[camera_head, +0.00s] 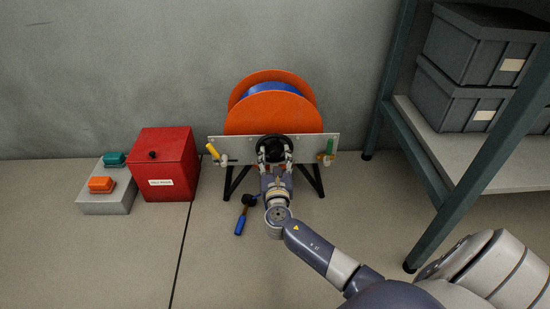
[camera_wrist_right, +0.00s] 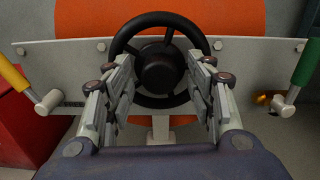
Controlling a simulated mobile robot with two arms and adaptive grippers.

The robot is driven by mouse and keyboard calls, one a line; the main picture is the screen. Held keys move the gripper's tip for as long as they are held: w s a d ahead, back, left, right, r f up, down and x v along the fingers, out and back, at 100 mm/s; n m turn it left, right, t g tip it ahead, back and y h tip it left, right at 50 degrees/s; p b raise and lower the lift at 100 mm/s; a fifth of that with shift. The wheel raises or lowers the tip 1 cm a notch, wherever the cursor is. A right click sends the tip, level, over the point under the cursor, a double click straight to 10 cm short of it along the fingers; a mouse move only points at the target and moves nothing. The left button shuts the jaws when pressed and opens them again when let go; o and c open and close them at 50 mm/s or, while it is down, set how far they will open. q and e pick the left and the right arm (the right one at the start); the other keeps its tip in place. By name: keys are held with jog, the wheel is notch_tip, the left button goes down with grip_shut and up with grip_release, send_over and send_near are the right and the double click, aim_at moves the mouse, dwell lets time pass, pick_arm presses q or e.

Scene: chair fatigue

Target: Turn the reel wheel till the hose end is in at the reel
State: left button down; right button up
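The hose reel has an orange drum (camera_head: 272,113) with blue hose (camera_head: 270,88) wound on it. Its black reel wheel (camera_head: 274,140) sits at the front of a grey plate; the wheel also shows in the right wrist view (camera_wrist_right: 160,67). My right gripper (camera_head: 274,152) is at the wheel, fingers spread to either side of the hub, overlapping the lower rim; whether they touch it I cannot tell. A blue piece with a black end (camera_head: 245,212), apparently the hose end, is in front of the reel, left of my right wrist. My left gripper is not in view.
The plate (camera_head: 235,150) carries a yellow lever (camera_head: 212,151) on the left and a green lever (camera_head: 329,148) on the right. A red box (camera_head: 166,165) and a grey button box (camera_head: 108,200) stand left. A shelf (camera_head: 455,150) with grey crates stands right.

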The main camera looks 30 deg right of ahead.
jog(key=c, duration=1)
jog(key=shift+o, duration=0.2)
jog(key=shift+m, duration=1.9)
jog(key=o, duration=1.1)
